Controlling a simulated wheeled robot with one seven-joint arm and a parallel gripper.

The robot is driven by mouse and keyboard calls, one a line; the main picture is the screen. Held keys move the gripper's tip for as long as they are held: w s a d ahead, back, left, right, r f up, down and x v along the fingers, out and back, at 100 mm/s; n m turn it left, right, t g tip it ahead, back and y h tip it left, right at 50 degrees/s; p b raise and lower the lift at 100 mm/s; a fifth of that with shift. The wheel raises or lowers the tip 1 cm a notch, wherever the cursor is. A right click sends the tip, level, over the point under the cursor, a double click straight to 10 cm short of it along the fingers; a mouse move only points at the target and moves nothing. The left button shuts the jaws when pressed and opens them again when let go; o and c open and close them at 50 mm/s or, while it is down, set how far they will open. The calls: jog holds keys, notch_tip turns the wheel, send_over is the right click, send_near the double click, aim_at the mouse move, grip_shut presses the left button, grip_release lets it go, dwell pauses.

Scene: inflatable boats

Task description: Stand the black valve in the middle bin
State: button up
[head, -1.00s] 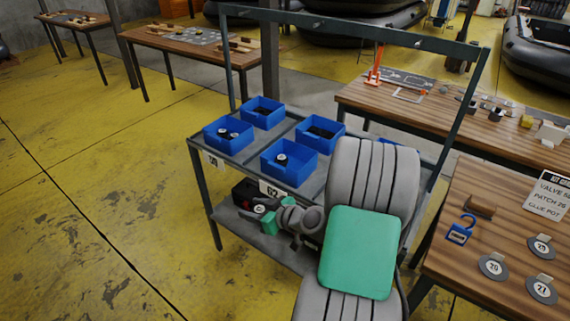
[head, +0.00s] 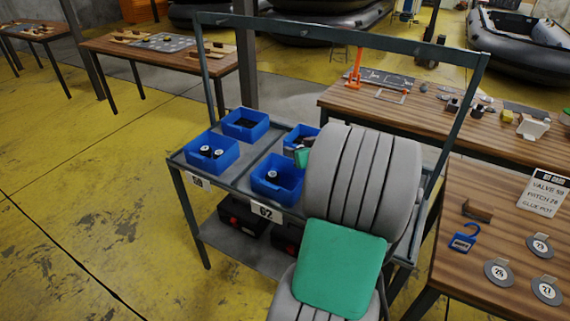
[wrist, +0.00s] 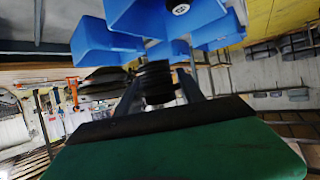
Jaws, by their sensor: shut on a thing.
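In the wrist view my gripper (wrist: 160,88) is shut on a black, round, ribbed valve (wrist: 156,76), held off any surface near blue bins. In the head view my own arm hides the fingers and the held valve; only a green bit of the gripper shows beside the back bin. The front middle blue bin (head: 263,190) stands above the "62" tag on the trolley's top shelf. One black valve with a white top (head: 272,174) stands in it.
A back left bin (head: 232,133) and a back middle bin (head: 292,152) hold dark items. The trolley's frame (head: 340,35) rises behind them. Black boxes (head: 240,214) sit on the lower shelf. My arm covers the trolley's right side.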

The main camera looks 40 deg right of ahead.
jog(key=w+f, duration=0.1)
jog(key=f, duration=0.1)
jog(key=w+f+p, duration=0.1)
jog(key=f, duration=0.2)
jog(key=w+f, duration=0.2)
jog(key=f, duration=0.1)
jog(key=shift+a+f, duration=0.1)
jog(key=shift+a, duration=0.15)
jog(key=shift+f, duration=0.1)
jog(key=shift+f+b, duration=0.3)
jog(key=shift+b, duration=0.05)
jog(key=shift+f+b, duration=0.3)
jog(key=shift+b, duration=0.1)
jog(key=o, duration=1.1)
jog(key=shift+c, duration=0.2)
jog(key=shift+r, duration=0.1)
